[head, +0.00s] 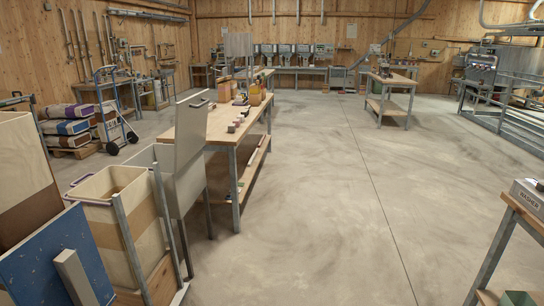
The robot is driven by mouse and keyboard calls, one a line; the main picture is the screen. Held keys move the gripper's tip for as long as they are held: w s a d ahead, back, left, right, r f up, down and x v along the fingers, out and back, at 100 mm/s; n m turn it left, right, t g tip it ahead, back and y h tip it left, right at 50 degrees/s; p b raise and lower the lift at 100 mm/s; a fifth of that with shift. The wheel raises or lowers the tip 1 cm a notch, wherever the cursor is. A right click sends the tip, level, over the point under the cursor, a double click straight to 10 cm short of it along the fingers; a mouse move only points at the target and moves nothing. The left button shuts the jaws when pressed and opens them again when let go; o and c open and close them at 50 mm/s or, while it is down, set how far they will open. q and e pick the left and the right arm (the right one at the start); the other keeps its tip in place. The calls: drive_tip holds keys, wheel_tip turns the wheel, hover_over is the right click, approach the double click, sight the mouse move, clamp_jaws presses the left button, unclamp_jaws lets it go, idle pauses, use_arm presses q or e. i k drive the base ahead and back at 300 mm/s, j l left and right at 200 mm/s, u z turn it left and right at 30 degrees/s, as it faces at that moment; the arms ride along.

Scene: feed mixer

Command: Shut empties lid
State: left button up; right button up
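A grey upright panel with a dark handle near its top (192,140) stands at the left, beside the long workbench. It looks like a lid standing open. A lower grey panel (148,156) adjoins it on the left, behind a cream-coloured open-topped bin (130,222) in a metal frame. I cannot tell for certain which container is the empties bin, as no label is readable. The inside below the upright panel is hidden. Neither of my grippers is in view.
A blue speckled panel (45,262) and a cream and brown container (22,180) fill the lower left. The wooden workbench (205,122) stands just behind the upright panel. A hand truck (113,110) stands further back. Open concrete floor (310,200) lies to the right.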

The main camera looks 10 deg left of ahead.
sight(192, 112)
drive_tip(key=i+u, duration=0.35)
drive_tip(key=i+l+u, duration=0.35)
drive_tip(key=i, duration=0.15)
drive_tip(key=i+l+u, duration=0.3)
drive_tip(key=i, duration=0.15)
drive_tip(key=i+l+u, duration=0.15)
drive_tip(key=i, duration=0.2)
drive_tip(key=i+l+u, duration=0.1)
drive_tip(key=i, duration=0.3)
drive_tip(key=i+l+u, duration=0.15)
drive_tip(key=i, duration=0.2)
